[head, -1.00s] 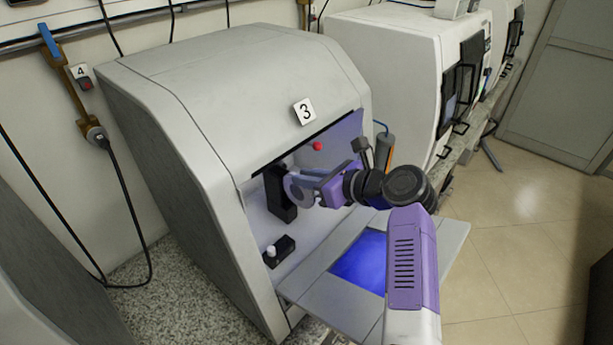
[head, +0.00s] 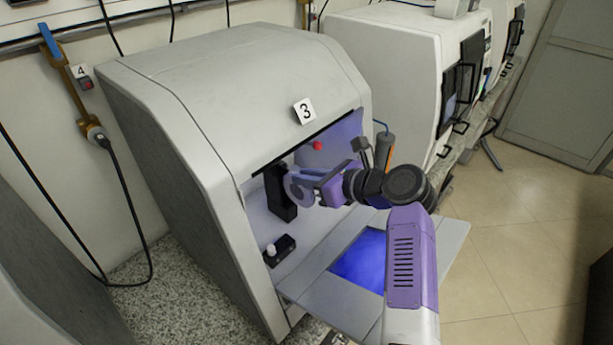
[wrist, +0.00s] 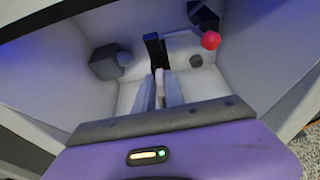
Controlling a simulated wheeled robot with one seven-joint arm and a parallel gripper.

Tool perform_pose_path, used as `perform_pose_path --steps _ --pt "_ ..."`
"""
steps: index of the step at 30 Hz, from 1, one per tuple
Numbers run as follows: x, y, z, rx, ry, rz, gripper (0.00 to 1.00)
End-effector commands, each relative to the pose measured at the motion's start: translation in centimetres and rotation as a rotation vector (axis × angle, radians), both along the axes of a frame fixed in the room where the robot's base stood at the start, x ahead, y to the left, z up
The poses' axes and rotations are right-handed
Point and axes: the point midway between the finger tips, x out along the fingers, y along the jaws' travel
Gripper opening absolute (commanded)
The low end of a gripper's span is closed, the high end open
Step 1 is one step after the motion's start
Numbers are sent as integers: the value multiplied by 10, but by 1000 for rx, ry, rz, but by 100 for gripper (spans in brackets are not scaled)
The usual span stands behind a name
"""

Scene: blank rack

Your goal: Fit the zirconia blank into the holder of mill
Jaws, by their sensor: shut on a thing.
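My gripper (head: 306,186) is inside the open chamber of the mill (head: 240,110) labelled 3. It is shut on the zirconia blank (head: 297,187), a pale disc seen partly behind the fingers. In the wrist view the two fingers (wrist: 168,90) flank the pale edge of the blank (wrist: 167,83). The dark upright holder (head: 279,192) stands just left of the blank in the head view. It also shows beyond the fingertips in the wrist view (wrist: 155,50). I cannot tell whether the blank touches the holder or sits in it.
A red knob (head: 317,146) is on the chamber's back wall. A dark block with a pale knob (head: 279,250) sits low at the left. The mill's lowered door (head: 310,290) with a blue window lies under my arm. Another white machine (head: 400,70) stands to the right.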

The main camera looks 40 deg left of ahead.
Motion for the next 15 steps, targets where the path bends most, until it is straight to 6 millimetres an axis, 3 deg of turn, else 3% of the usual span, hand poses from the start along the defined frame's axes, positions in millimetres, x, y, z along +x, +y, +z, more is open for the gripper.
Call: perform_pose_path --steps 15 --pt "1 8 -1 3 -1 -1 0"
